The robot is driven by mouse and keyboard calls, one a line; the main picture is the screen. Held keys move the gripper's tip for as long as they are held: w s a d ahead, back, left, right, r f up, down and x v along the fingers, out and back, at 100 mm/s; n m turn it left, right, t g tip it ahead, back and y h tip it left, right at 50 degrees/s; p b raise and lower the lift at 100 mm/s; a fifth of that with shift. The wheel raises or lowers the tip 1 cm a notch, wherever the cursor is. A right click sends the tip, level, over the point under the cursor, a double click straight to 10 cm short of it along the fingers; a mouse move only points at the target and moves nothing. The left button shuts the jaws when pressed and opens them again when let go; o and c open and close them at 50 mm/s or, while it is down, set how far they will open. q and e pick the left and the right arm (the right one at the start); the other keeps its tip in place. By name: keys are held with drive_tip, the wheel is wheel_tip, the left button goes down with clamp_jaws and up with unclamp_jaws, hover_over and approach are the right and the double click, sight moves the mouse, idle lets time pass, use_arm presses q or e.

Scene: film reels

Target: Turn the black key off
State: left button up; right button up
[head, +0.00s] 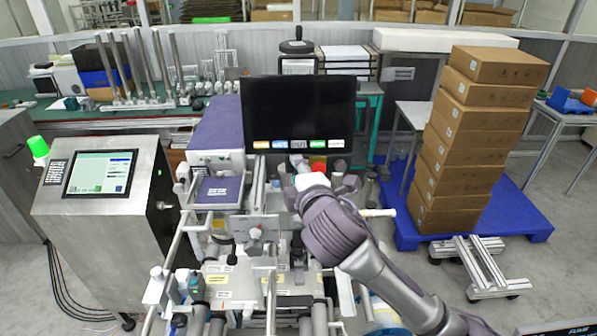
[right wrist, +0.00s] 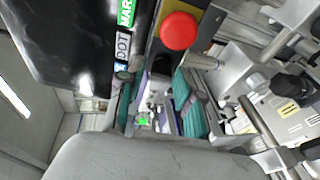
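No black key can be made out for certain. The black monitor (head: 298,108) stands at the middle of the machine. A red round button (right wrist: 180,31) sits on a yellow plate close to the monitor's lower edge. My right gripper (head: 300,168) is just below the monitor, in front of the button area, and hides part of it. Its fingers are too unclear to tell open from shut. My left gripper cannot be made out.
A steel cabinet with a touchscreen (head: 101,173) and green lamp stands left. Rails and metal fittings (head: 255,235) crowd the machine front. Stacked cartons (head: 470,140) stand on a blue pallet (head: 525,225) at right. Some floor is clear between machine and pallet.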

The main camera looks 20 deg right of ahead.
drive_tip(key=v, duration=0.7)
drive_tip(key=shift+s, duration=0.2)
